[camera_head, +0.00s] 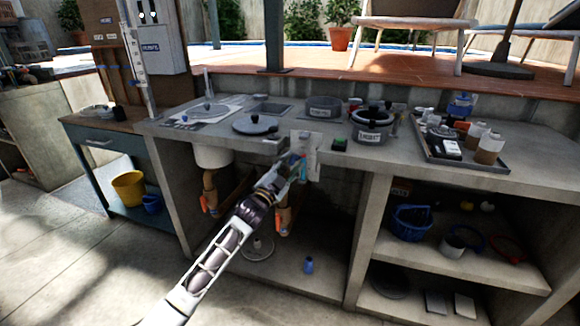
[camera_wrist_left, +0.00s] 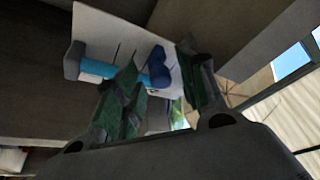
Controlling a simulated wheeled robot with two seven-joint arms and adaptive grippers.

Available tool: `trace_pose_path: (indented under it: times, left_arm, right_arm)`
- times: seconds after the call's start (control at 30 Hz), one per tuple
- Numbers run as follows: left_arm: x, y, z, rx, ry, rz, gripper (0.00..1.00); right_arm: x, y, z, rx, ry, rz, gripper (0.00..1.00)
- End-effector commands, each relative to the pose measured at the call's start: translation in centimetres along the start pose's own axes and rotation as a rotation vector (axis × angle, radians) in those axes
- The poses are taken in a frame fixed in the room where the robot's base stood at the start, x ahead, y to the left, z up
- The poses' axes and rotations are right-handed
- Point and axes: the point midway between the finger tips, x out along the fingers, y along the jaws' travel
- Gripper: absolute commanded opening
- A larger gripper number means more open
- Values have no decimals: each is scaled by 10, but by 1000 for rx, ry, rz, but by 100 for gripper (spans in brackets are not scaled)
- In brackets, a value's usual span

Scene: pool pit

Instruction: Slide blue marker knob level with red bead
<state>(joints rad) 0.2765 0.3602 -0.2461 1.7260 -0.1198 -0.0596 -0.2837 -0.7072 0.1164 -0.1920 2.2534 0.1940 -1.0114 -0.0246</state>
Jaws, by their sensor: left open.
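A white panel (camera_head: 309,143) stands upright at the counter's front edge. My left gripper (camera_head: 296,165) reaches up to it from below and covers its lower left part. In the left wrist view the white panel (camera_wrist_left: 104,38) carries dark lines, a light-blue tube (camera_wrist_left: 97,67) with a grey end (camera_wrist_left: 74,60), and a dark blue knob (camera_wrist_left: 160,70). The left gripper (camera_wrist_left: 160,66) is open, with the blue knob in the gap between its green-and-grey fingers. I cannot tell whether either finger touches it. I cannot make out a red bead in either view. My right gripper is not in view.
The counter's underside and a concrete wall lie close around the gripper. Orange-and-brown pipe parts (camera_head: 283,213) hang below the counter. A small green-and-black box (camera_head: 339,145) and a lidded pot (camera_head: 374,122) stand on top. A blue bottle (camera_head: 309,265) stands on the lower shelf.

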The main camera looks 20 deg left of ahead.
Motion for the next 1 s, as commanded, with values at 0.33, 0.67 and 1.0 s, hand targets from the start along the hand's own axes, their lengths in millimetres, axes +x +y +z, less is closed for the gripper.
trace_pose_path:
  times: [0.33, 0.67, 1.0]
  left_arm:
    - [0, 0, 0, 0, 0, 0, 30]
    - [0, 0, 0, 0, 0, 0, 0]
    - [1, -2, -2, 0, 0, 0, 0]
  right_arm:
    - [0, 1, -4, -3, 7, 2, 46]
    - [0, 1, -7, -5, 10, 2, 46]
    - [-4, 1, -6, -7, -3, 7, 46]
